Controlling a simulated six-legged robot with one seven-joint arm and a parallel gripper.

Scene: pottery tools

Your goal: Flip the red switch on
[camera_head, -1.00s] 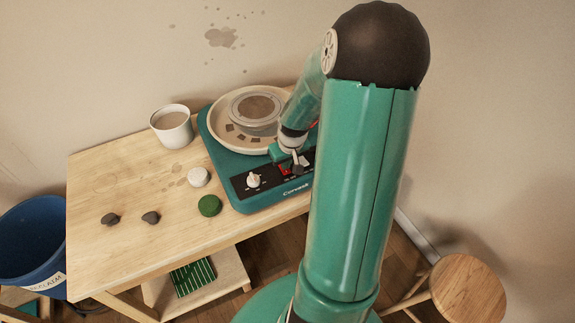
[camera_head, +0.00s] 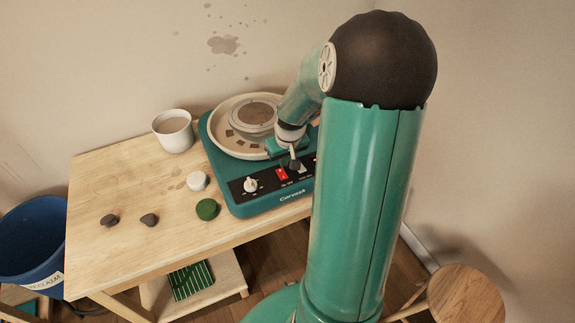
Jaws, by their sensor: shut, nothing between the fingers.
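The red switch (camera_head: 282,174) is on the black front panel of the teal pottery wheel (camera_head: 225,180), right of a white knob (camera_head: 250,185). It shows as a small red rocker; which way it is set is too small to tell. My gripper (camera_head: 294,164) is shut and empty, pointing down just right of the red switch, over the panel. Whether its tips touch the panel or the switch cannot be told. A second bit of red shows at the panel's right edge, partly hidden by my arm.
A white cup (camera_head: 173,131), a white round piece (camera_head: 197,181), a green round piece (camera_head: 207,209) and two dark stones (camera_head: 149,219) stand on the wooden table (camera_head: 120,180). A blue bucket (camera_head: 40,240) is at left, a stool (camera_head: 465,293) at lower right.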

